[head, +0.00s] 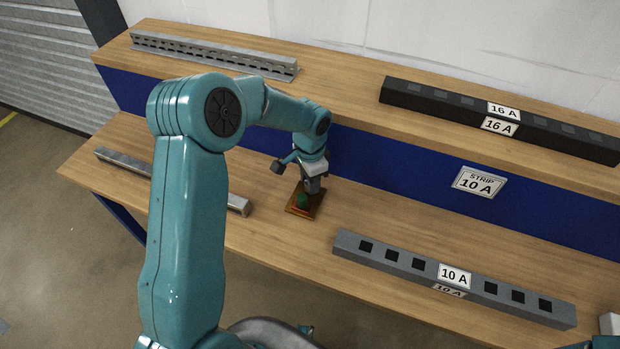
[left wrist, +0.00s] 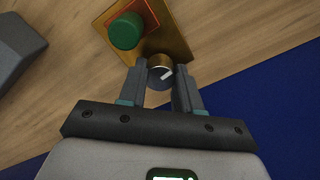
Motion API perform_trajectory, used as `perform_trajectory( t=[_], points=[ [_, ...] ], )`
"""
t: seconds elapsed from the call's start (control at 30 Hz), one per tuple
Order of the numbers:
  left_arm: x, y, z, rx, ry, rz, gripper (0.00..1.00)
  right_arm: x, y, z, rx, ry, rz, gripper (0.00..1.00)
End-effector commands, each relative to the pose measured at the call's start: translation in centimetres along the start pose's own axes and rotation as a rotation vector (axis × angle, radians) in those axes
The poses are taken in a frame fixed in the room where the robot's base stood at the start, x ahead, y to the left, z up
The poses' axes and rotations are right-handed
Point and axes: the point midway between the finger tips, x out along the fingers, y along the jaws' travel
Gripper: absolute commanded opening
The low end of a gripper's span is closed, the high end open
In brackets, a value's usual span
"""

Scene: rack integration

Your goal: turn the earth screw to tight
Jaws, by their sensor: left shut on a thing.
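The earth screw (left wrist: 160,72) is a round knob with a dark face and a white pointer mark, at the edge of a brass plate (left wrist: 176,40) in the left wrist view. A green round knob (left wrist: 126,31) stands beside it on the same plate. My left gripper (left wrist: 161,80) is shut on the screw, with one finger on each side. In the head view the brass plate (head: 296,211) lies on the lower bench shelf, and my left gripper (head: 314,186) is over its far edge and hides the screw. My right gripper is not in view.
A grey 10 A strip (head: 400,262) lies to the right on the lower shelf, and a metal bar (head: 240,205) to the left. A black 16 A strip (head: 440,99) and a slotted rail (head: 215,54) lie on the upper shelf. Bare wood surrounds the plate.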

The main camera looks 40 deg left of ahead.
Motion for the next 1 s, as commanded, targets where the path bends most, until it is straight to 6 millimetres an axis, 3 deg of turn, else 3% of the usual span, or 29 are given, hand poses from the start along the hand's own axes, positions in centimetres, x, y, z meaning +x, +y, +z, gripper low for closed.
perform_trajectory(
  t=[0.4, 0.87, 0.9, 0.97, 1.0],
  points=[
    [-0.10, -0.05, -0.08, 0.164, 0.003, -0.002, 0.03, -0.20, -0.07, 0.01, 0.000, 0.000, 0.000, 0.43],
    [-0.10, -0.06, -0.10, 0.180, 0.003, -0.003, 0.03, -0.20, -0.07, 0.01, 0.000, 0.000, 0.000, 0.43],
    [-0.10, -0.06, -0.10, 0.180, 0.003, -0.003, 0.36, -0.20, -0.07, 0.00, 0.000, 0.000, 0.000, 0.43],
    [-0.10, -0.05, -0.10, 0.180, 0.003, -0.003, 0.56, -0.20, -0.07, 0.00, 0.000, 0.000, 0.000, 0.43],
    [-0.10, -0.05, -0.09, 0.180, 0.003, -0.002, 0.59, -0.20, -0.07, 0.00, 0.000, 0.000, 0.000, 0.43]
  ],
)
